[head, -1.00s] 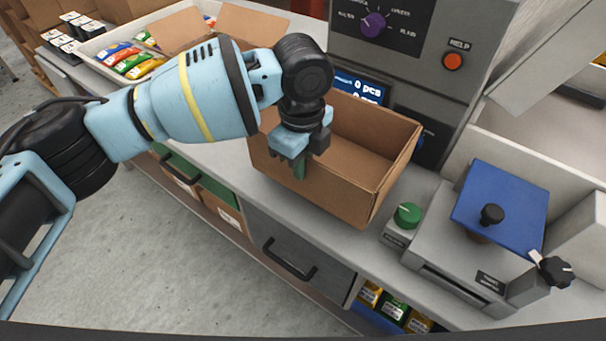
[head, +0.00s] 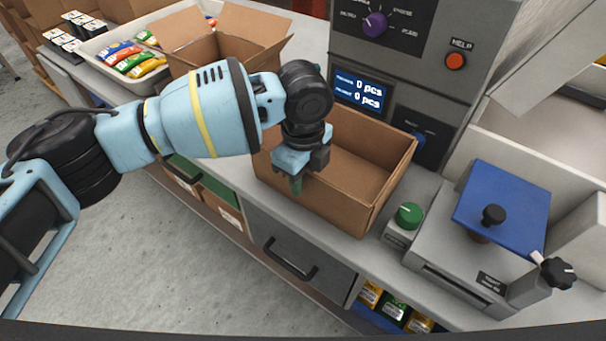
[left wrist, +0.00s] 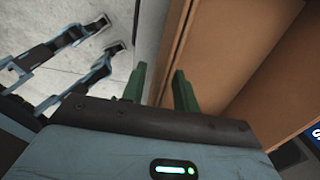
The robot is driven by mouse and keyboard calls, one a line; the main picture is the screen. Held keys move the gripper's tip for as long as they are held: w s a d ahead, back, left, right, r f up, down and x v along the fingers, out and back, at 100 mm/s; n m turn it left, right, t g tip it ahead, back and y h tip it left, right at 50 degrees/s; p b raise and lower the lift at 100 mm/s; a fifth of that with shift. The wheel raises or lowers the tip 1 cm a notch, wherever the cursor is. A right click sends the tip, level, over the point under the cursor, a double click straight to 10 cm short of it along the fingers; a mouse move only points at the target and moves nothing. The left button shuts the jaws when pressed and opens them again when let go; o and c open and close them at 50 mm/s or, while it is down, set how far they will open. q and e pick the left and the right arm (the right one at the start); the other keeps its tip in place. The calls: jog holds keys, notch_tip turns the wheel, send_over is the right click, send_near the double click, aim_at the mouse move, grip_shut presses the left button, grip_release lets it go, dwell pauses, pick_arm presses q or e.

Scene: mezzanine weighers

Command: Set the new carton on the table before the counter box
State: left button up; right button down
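The new carton (head: 345,205), an empty open-topped brown box, stands upright on the grey table (head: 225,165), in front of the counter box (head: 455,95). The counter box is a grey housing with a purple knob and a lit screen (head: 359,92) reading 0 pcs. My left gripper (head: 292,180) is at the carton's left, near wall. In the left wrist view its green fingers (left wrist: 160,88) stand apart, one on each side of the carton wall (left wrist: 178,45), with a gap showing. My arm hides the carton's far left corner. My right gripper is out of view.
A second open carton (head: 190,60) with raised flaps stands behind my arm, beside a white tray (head: 103,72) of colourful packets. Drawers line the table front.

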pick_arm(q)
notch_tip(320, 180, up, 12)
jog(key=shift+r, duration=0.15)
dwell(0.6)
dwell(0.5)
